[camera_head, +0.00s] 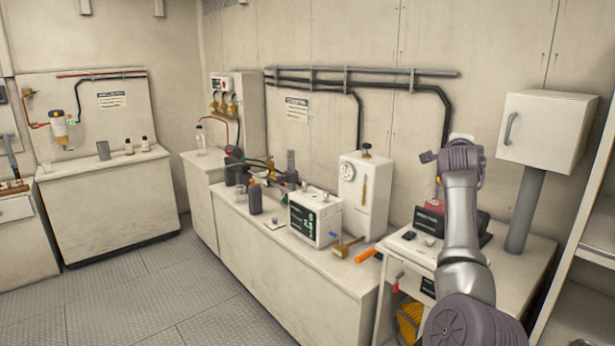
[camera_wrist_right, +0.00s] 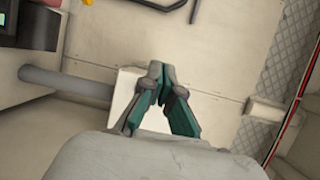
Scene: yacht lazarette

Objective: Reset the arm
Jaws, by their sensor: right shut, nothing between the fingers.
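My right arm (camera_head: 462,220) rises at the right of the head view, in front of the bench, with its wrist bent over at the top. In the right wrist view, my right gripper (camera_wrist_right: 160,97) has its teal-lined fingers together at the tips with nothing between them. The gripper's fingers are not clearly visible in the head view. My left arm and gripper are not in view.
A white wall cabinet (camera_head: 545,131) on a grey post (camera_head: 525,210) stands right of my arm. A long counter (camera_head: 295,275) holds a monitor unit (camera_head: 315,217), a white box (camera_head: 364,196) and small tools. Open floor (camera_head: 140,300) lies at left.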

